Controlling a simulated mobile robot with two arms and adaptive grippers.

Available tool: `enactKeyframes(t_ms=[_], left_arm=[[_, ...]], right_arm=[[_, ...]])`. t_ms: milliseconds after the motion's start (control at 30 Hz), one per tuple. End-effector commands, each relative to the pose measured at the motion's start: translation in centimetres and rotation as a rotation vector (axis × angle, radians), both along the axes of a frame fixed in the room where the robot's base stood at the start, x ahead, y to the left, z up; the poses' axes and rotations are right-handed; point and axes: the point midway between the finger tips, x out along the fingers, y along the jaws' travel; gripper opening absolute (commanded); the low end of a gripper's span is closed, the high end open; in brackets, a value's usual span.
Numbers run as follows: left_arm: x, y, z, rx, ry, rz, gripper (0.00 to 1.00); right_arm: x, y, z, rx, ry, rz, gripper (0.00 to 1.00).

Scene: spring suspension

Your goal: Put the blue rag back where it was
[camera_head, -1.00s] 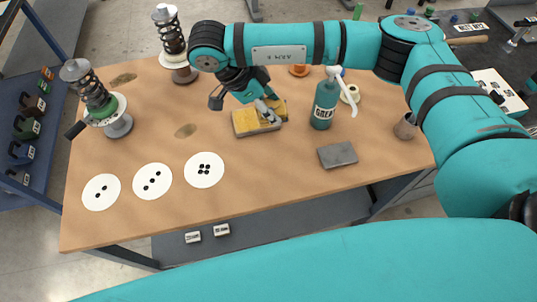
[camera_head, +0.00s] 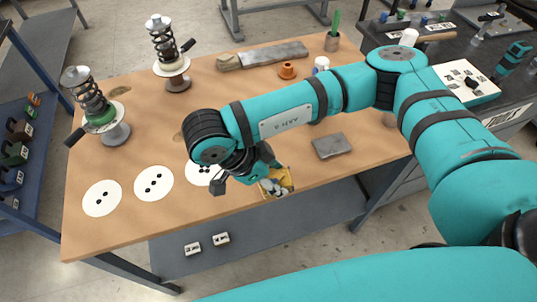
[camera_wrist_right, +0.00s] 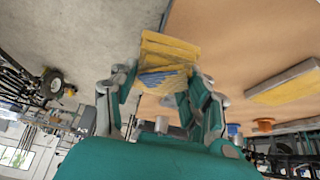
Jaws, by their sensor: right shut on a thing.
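My right gripper (camera_head: 262,176) is over the table's front edge, shut on a yellow folded cloth-like piece (camera_head: 274,188). In the right wrist view the yellow piece (camera_wrist_right: 168,52) sticks out beyond the fingers (camera_wrist_right: 158,90), with a blue part (camera_wrist_right: 165,78) between them. I cannot tell whether this blue part is the blue rag or a side of the yellow piece. No separate blue rag shows clearly. A flat yellowish pad (camera_wrist_right: 285,84) lies on the table in the wrist view. My left gripper is not in view.
White dotted discs (camera_head: 153,184) lie at the table's front left. Two spring assemblies (camera_head: 170,60) stand at the back left. A grey plate (camera_head: 331,146) lies right of my gripper. A brush (camera_head: 262,57) and orange knob (camera_head: 287,70) are at the back. My arm hides the table's middle.

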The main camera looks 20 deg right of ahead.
Motion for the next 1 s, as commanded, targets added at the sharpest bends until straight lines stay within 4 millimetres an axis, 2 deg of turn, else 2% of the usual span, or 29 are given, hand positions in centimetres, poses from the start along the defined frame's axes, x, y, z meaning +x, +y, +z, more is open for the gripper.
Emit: enactKeyframes(t_ms=[33,200,400,467,733,1000], left_arm=[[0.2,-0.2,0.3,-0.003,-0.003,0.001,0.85],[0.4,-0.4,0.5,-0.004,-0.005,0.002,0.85],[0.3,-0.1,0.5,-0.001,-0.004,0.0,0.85],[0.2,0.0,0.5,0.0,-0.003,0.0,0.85],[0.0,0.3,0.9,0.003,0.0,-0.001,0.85],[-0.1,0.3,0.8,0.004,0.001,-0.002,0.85]], right_arm=[[1.3,-0.3,0.0,-0.001,0.001,-0.009,0.17],[5.5,-0.9,-0.5,0.0,0.002,-0.005,0.17],[8.2,-1.3,-0.8,0.001,0.001,0.0,0.17],[8.5,-1.4,-1.0,0.0,0.003,0.001,0.17],[8.5,-1.4,-4.1,0.0,0.003,0.001,0.17],[8.5,-1.4,-4.4,0.0,0.0,0.002,0.17]])
